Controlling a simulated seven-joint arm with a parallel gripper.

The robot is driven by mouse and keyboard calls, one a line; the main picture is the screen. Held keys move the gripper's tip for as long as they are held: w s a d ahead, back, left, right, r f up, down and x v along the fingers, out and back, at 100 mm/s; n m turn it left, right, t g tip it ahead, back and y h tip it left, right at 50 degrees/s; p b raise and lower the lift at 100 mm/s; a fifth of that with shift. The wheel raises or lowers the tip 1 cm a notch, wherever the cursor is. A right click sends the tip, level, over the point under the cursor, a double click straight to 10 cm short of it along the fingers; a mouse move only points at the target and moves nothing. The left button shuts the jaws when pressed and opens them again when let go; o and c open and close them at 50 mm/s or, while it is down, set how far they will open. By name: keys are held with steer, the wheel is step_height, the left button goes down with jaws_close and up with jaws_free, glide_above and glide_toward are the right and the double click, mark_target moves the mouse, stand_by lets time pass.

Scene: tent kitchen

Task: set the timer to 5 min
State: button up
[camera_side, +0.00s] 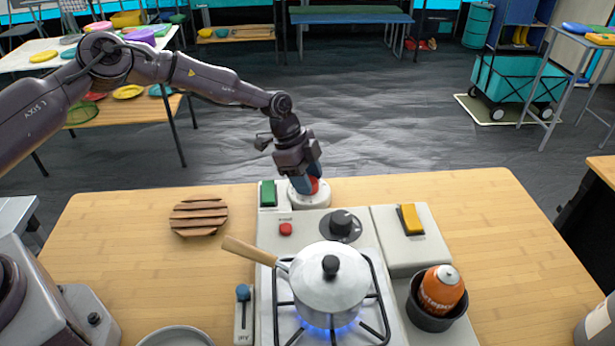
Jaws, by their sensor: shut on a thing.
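The timer (299,196) is a round white dial with a red knob (314,186) at the back of the stove unit. My gripper (312,182) reaches down from above and is shut on the red knob. The fingers hide much of the knob and part of the dial, so the setting cannot be read.
A white pot (330,286) with a wooden handle (252,250) stands on the burner over a blue flame. A green switch (268,193), a black knob (341,222) and a yellow switch (410,219) surround the timer. An orange canister (441,289) sits in a dark cup at right.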

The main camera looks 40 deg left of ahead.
mark_target(289, 185)
steer(key=shift+m, duration=0.6)
steer(key=shift+g, duration=0.3)
steer(key=o, duration=0.9)
steer(key=v, duration=1.3)
